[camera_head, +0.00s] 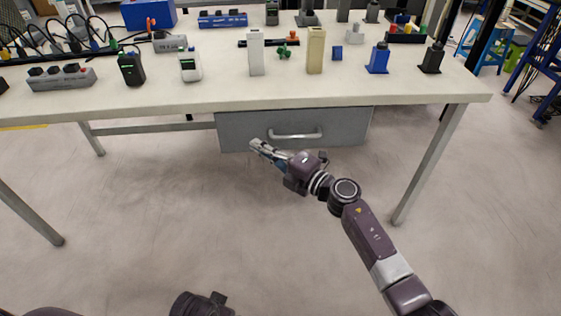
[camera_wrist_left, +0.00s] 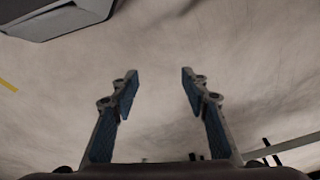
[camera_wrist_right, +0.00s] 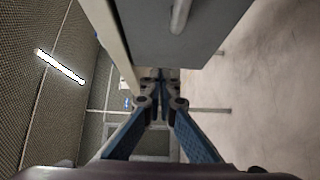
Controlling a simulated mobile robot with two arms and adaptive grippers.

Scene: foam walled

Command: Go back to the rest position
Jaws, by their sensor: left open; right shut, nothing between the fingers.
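My right gripper (camera_head: 258,148) is in front of the grey drawer (camera_head: 350,130) under the table, just below and left of its handle (camera_head: 295,134). Its fingers are together and empty; the right wrist view shows the closed fingertips (camera_wrist_right: 160,76) beside the drawer front. Whether it touches the drawer is hard to tell. My left gripper (camera_wrist_left: 160,76) shows in the left wrist view with its fingers spread and bare floor between them. In the head view only a dark part of my left arm shows at the bottom edge; its fingers are not visible there.
The white table (camera_head: 200,98) carries several chargers, blocks and devices, with a grey power strip (camera_head: 61,77) at the left. Table legs (camera_head: 430,165) stand at both sides. The floor (camera_head: 150,220) before the table is clear. Blue stools (camera_head: 487,45) stand at the far right.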

